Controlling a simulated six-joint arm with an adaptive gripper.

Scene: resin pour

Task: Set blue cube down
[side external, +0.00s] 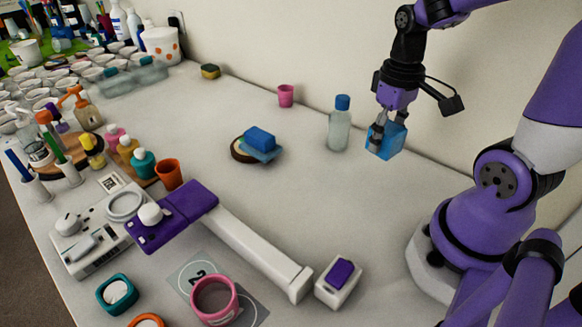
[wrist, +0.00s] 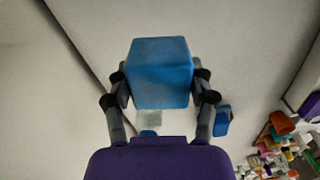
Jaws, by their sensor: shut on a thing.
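The blue cube (side external: 386,140) is held in my gripper (side external: 378,130), tilted a little, at the right of the side external view. In the wrist view the blue cube (wrist: 160,72) fills the space between the two fingers of my gripper (wrist: 160,90), one finger on each side. The cube appears to be above the white table (side external: 300,180). The exact gap under it is hard to tell.
A clear bottle with a blue cap (side external: 340,125) stands just left of the cube. Bottles and a purple-and-white device (side external: 185,212) crowd the left. The middle table is clear.

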